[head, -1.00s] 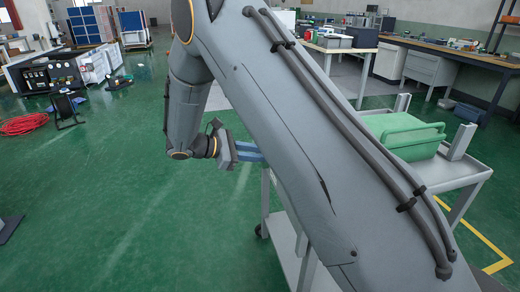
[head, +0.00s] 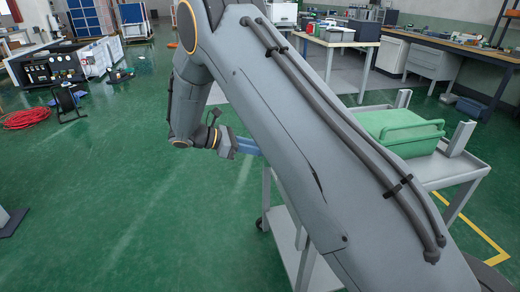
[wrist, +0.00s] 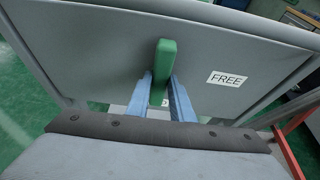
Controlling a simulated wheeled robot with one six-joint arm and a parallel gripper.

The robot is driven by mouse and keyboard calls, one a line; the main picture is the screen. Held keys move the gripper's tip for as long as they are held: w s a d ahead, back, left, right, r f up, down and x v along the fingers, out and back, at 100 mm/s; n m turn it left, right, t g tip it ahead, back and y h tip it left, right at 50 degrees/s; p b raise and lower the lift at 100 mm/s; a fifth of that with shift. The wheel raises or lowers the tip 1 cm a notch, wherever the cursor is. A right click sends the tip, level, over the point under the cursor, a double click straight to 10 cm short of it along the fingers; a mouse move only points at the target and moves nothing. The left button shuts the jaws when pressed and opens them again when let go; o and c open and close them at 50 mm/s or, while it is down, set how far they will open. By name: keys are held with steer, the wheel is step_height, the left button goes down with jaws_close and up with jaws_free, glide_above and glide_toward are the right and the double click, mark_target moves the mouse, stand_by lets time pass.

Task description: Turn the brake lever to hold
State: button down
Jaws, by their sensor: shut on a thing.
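In the wrist view a green brake lever (wrist: 166,62) stands upright on a grey panel (wrist: 110,62). The blue fingers of my gripper (wrist: 161,90) are on either side of the lever and shut on it. A white label reading FREE (wrist: 227,79) is on the panel to the right of the lever. A bit of another white label shows between the fingers, mostly hidden by the lever and fingers. In the head view my gripper (head: 246,146) points right, and its fingertips, the lever and the panel are hidden behind my arm.
A grey trolley (head: 468,165) with a green case (head: 402,132) on top stands to the right in the head view. A red hose (head: 27,117) lies on the floor at the far left. Workbenches line the back right. The green floor at left front is mostly clear.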

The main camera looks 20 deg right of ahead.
steer(key=c, duration=1.6)
jaws_free()
steer(key=shift+o, duration=0.2)
steer(key=b+v, duration=0.1)
steer(key=v, duration=0.6)
steer(key=shift+a, duration=0.4)
steer(key=shift+r, duration=0.1)
